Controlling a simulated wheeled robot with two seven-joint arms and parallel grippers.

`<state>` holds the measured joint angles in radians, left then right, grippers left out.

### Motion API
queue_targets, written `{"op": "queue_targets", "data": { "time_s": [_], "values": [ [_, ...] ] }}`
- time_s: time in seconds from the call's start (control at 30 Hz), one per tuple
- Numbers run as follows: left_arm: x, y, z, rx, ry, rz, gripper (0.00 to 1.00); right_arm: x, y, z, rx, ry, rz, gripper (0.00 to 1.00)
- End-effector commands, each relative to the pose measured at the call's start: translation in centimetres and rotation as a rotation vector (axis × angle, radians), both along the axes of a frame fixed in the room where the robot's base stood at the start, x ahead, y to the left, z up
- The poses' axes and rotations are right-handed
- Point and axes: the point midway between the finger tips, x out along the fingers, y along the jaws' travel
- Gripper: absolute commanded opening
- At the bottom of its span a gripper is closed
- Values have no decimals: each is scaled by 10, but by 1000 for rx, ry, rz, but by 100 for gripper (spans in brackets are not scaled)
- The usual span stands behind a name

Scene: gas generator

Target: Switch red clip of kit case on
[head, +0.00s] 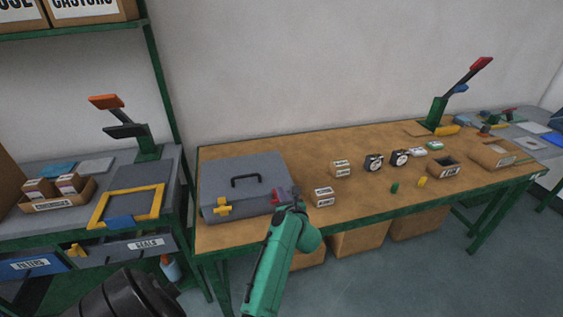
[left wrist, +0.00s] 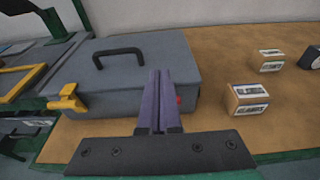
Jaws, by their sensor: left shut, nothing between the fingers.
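The grey kit case (head: 243,180) lies closed on the wooden workbench, with a black handle on its lid and a yellow clip (head: 222,207) at the left of its front. The red clip (head: 278,196) is at the right of its front. My left gripper (head: 294,199) is shut and empty, close beside the red clip. In the left wrist view the shut fingers (left wrist: 160,75) point at the case (left wrist: 120,65). They hide most of the red clip (left wrist: 179,100), so I cannot tell whether they touch it. The yellow clip (left wrist: 68,98) also shows there. My right gripper is out of view.
Small labelled boxes (head: 322,196) stand just right of the case, with gauges (head: 373,162) and small parts beyond. A side bench with a yellow frame (head: 128,206) is at the left. Bare bench top (head: 235,236) shows in front of the case.

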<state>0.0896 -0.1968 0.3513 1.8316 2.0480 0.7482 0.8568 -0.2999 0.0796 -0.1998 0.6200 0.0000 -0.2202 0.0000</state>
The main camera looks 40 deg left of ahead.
Motion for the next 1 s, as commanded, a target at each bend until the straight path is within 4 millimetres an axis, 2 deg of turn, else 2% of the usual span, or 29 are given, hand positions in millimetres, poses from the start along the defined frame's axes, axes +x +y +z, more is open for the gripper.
{"op": "queue_targets", "data": {
  "time_s": [0.03, 0.3, 0.5, 0.7, 1.0],
  "values": [
    [1, 0, 14, -1, -7, 1, 0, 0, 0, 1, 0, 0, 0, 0],
    [0, 0, 80, 0, -6, 0, 0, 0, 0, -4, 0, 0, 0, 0],
    [1, 0, 121, 1, -4, 0, 0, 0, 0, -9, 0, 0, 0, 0],
    [0, 0, 136, 0, 0, -2, 0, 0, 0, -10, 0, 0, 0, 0],
    [0, 0, 135, 0, 1, -1, 0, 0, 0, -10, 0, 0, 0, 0]
  ]
}}
